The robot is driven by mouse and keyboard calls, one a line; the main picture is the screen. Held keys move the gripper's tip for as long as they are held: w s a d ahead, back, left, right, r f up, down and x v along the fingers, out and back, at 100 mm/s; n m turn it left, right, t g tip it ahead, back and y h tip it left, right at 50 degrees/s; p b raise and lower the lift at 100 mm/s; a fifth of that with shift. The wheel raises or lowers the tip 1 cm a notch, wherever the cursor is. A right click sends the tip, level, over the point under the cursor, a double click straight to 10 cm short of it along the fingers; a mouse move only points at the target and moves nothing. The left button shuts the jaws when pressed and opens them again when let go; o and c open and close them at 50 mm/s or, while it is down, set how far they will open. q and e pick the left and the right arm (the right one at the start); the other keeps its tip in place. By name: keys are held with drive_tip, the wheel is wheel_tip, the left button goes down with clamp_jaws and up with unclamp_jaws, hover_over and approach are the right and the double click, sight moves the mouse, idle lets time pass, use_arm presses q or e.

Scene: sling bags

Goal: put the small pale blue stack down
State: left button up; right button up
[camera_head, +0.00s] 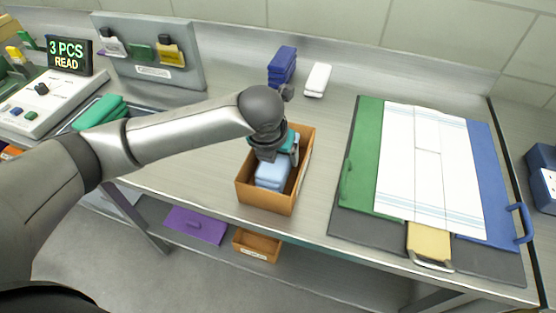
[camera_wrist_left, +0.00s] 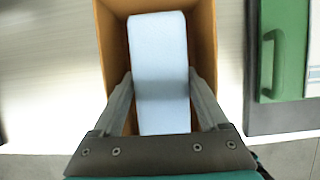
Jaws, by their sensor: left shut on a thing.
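The small pale blue stack (camera_head: 272,172) is inside an open orange-brown box (camera_head: 265,203) on the steel table. It also shows in the left wrist view (camera_wrist_left: 158,50), long and narrow between the box walls. My left gripper (camera_wrist_left: 160,95) reaches down into the box, with one finger on each side of the stack, shut on it. In the head view the left gripper (camera_head: 280,158) covers the far part of the stack. Whether the stack touches the box floor cannot be told. My right gripper is not in view.
A green and blue board with white cloth (camera_head: 428,165) lies right of the box. Dark blue stacked items (camera_head: 282,66) and a white item (camera_head: 318,79) stand at the back. Green rolls (camera_head: 100,110) lie in a tray at left. Bare table surrounds the box.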

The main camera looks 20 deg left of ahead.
use_arm(q)
drive_tip(key=shift+f, duration=0.7)
drive_tip(key=o, duration=1.3)
drive_tip(key=shift+f, duration=0.1)
drive_tip(key=shift+c, duration=0.2)
drive_tip(key=p+v, duration=0.3)
drive_tip(key=v, duration=0.9)
